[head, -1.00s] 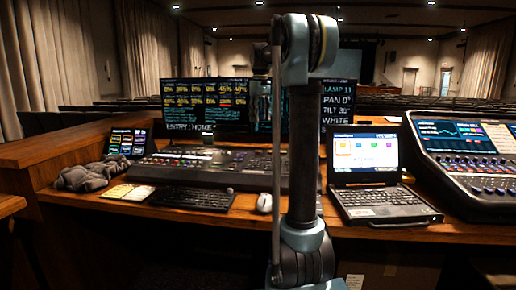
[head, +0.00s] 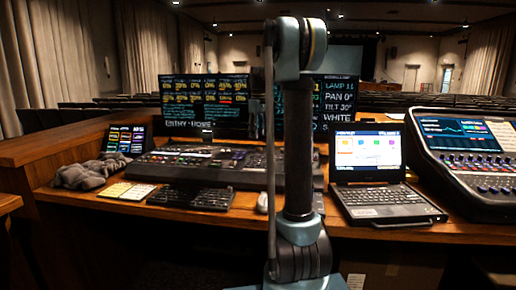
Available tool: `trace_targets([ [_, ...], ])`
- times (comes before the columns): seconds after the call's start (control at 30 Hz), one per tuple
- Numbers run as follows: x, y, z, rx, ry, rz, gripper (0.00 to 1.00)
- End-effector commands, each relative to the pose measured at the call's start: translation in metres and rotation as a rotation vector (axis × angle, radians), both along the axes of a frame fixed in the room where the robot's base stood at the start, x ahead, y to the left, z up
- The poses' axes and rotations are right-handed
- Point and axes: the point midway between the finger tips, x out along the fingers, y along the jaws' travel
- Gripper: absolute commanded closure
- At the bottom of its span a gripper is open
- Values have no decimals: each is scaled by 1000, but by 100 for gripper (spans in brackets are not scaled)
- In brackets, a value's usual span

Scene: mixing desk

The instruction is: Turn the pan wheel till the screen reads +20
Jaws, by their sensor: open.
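The right-hand screen (head: 336,99) behind the desk reads PAN 0°, TILT 30° and WHITE, with a lamp line above; my arm covers its left part. The lighting console (head: 217,165) lies in front of the two screens, with rows of small keys and controls. I cannot make out the pan wheel; it is too small to tell or hidden behind my arm. My arm stands upright in the middle of the view, in front of the console's right end. My gripper is not visible.
A left screen (head: 204,100) shows yellow values. A keyboard (head: 192,197), pale note pads (head: 125,191), a grey cloth-like heap (head: 88,173) and a small tablet (head: 126,139) lie at left. A mouse (head: 262,203) sits beside my arm. A laptop (head: 385,205) and audio mixer (head: 470,165) stand at right.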

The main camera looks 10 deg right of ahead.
Motion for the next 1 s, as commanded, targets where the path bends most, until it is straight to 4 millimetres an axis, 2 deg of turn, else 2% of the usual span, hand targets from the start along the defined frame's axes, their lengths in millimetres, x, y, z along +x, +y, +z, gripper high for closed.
trace_targets([
  [0.2, 0, 0, -37, 0, 0, 0, 51],
  [0.4, 0, 0, -60, 0, 0, 0, 51],
  [0.6, 0, 0, -68, 0, 0, 0, 51],
  [0.83, 0, 0, -68, 0, 0, 0, 51],
  [0.87, 0, 0, -68, 0, 0, 0, 54],
  [1.0, 0, 1, -68, 0, 0, 1, 85],
])
